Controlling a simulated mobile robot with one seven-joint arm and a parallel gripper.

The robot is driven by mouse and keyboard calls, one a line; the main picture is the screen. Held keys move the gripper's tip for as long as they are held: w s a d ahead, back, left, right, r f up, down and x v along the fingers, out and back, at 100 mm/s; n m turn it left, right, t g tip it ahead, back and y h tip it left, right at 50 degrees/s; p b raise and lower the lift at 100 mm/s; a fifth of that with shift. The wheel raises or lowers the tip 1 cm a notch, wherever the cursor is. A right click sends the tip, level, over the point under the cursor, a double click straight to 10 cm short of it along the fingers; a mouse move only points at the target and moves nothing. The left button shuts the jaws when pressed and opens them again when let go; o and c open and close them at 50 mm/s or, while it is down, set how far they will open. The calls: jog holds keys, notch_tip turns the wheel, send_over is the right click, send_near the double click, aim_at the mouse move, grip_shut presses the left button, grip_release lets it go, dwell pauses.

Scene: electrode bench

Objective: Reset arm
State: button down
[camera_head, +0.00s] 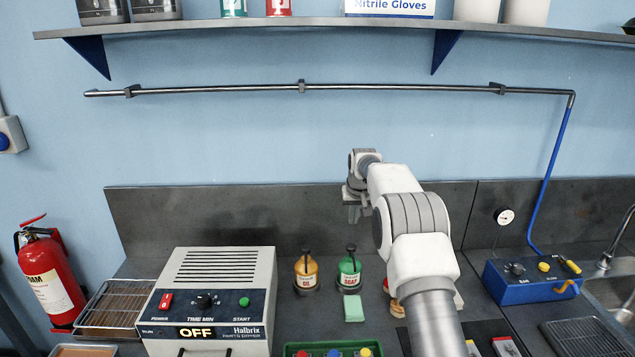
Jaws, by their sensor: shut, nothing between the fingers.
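My arm reaches up from the bottom of the head view and bends left over the bench (300,242). My gripper (354,213) points down above the back of the bench, in front of the dark backsplash. It is shut and empty, and apart from everything on the bench. An orange bottle (306,272) and a green bottle (349,270) stand below it, with a light green sponge (354,308) in front of the green one. My arm partly hides things to the right of the bottles.
A Halbrix machine (205,300) reading OFF stands left, beside a wire rack (112,305) and a fire extinguisher (50,275). A blue box (528,280) and sink (610,290) are right. A shelf (340,25) and wall pipe (230,89) run above. A green tray (290,349) is in front.

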jog(key=s+r+b, duration=0.1)
jog(key=s+r, duration=0.9)
jog(key=r, duration=0.3)
jog(key=s+r+b, duration=0.1)
jog(key=s+r, duration=0.2)
jog(key=s, duration=0.5)
jog(key=s+r+b, duration=0.1)
jog(key=s+r, duration=0.2)
jog(key=s, duration=0.4)
jog(key=s+f+b, duration=0.1)
jog(key=s+f, duration=0.3)
jog(key=s, duration=0.9)
jog(key=s+f+t+b, duration=0.1)
jog(key=s+f, duration=0.3)
jog(key=s, duration=1)
jog(key=shift+s+f, duration=0.15)
jog(key=shift+s, duration=0.1)
